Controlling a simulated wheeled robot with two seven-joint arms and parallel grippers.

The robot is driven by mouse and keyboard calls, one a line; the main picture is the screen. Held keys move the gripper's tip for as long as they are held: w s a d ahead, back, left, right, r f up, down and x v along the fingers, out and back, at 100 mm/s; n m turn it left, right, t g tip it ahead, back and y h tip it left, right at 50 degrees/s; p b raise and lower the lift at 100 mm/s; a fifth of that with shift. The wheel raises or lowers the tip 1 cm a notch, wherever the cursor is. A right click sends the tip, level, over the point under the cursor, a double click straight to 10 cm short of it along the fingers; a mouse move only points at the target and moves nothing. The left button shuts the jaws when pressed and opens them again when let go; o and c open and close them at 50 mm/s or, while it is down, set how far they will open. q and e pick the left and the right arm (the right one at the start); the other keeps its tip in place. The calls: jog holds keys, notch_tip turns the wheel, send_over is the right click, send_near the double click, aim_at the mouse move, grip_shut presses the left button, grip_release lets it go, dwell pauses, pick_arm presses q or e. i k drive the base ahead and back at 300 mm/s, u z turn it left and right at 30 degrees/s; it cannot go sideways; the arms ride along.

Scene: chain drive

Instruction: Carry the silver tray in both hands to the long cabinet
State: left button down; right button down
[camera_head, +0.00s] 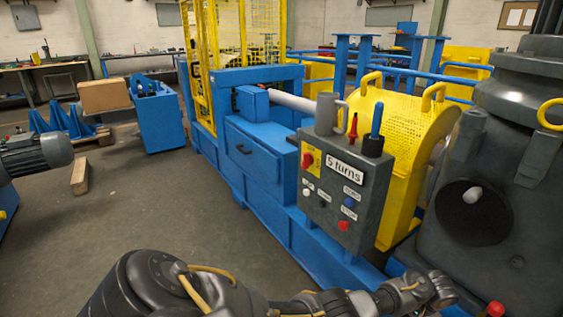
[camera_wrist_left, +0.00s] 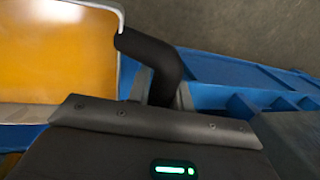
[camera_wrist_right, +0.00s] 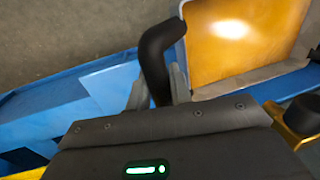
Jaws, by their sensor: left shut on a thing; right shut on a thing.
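The tray shows in part in the left wrist view (camera_wrist_left: 55,50) and in the right wrist view (camera_wrist_right: 235,40). It has a shiny orange-brown floor and a pale silver rim. My left gripper (camera_wrist_left: 165,98) is shut on a black curved tray handle (camera_wrist_left: 150,60). My right gripper (camera_wrist_right: 157,95) is shut on the other black handle (camera_wrist_right: 155,50). The head view shows neither the tray nor the gripper fingers, only a dark arm of mine along the bottom. I cannot tell for sure which blue unit is the long cabinet.
A long blue machine base (camera_head: 255,165) with a drawer runs through the middle. A grey control box marked "5 turns" (camera_head: 345,190) stands at its near end, beside a yellow mesh guard (camera_head: 405,130). A dark grey machine (camera_head: 525,160) stands right. Open floor (camera_head: 130,225) lies left.

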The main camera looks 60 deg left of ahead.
aim_at(272, 131)
jog(key=u, duration=0.4)
jog(key=k, duration=0.85)
jog(key=u, duration=1.5)
jog(key=i, duration=1.6)
jog(key=z, duration=0.4)
